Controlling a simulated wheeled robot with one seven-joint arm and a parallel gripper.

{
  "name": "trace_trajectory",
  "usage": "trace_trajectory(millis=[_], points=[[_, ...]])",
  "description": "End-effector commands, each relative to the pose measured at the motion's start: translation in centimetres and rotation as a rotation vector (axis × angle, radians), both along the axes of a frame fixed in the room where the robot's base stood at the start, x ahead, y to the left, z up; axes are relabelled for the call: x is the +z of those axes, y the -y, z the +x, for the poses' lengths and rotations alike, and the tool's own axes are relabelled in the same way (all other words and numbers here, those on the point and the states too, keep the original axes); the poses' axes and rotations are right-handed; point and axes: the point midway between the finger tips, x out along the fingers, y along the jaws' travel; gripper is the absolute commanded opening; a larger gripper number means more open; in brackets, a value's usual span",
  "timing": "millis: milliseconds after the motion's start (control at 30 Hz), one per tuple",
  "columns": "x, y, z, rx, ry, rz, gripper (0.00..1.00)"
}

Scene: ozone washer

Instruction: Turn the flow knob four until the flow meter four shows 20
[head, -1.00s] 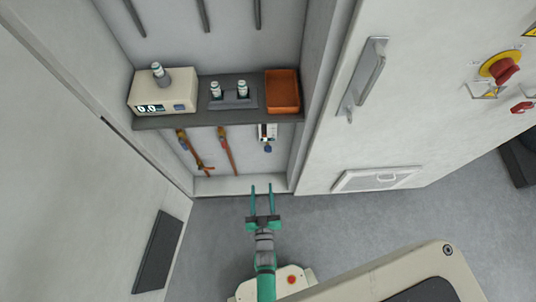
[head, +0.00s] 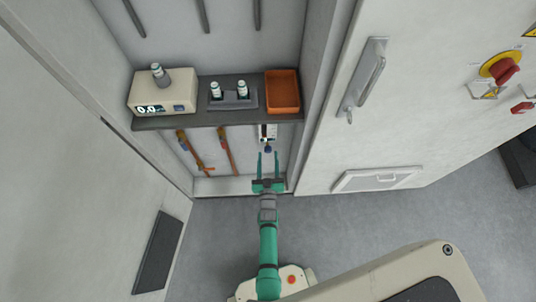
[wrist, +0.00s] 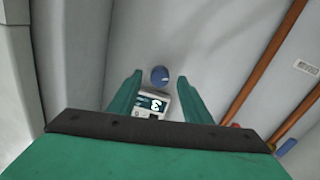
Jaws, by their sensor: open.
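A small white flow meter (head: 267,131) with a dark display is on the back wall of the alcove, below the shelf. A blue knob (head: 268,149) sits under it. My gripper (head: 268,155) is open and empty, its fingertips near the knob in the head view. In the wrist view, the knob (wrist: 160,75) appears between the two green fingertips of my gripper (wrist: 159,79), and I see no contact. The meter (wrist: 155,103) shows lit digits there, partly hidden; I cannot read them surely. No number label is visible.
The dark shelf (head: 190,120) above holds a white box with a display (head: 163,92), a vial rack (head: 233,94) and an orange tray (head: 283,92). Two copper-coloured pipes (head: 228,150) run left of the meter. The alcove's right wall is close to it.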

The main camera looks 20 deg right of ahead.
Motion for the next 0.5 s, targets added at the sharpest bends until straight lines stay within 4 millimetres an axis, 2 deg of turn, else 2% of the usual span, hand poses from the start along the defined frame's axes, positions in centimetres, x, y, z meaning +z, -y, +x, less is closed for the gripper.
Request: trace_trajectory(millis=[200,500], points=[[0.0,0.6,1.6,0.0,0.0,-0.001,0.45],[0.0,0.6,1.8,0.0,0.0,0.0,0.45]])
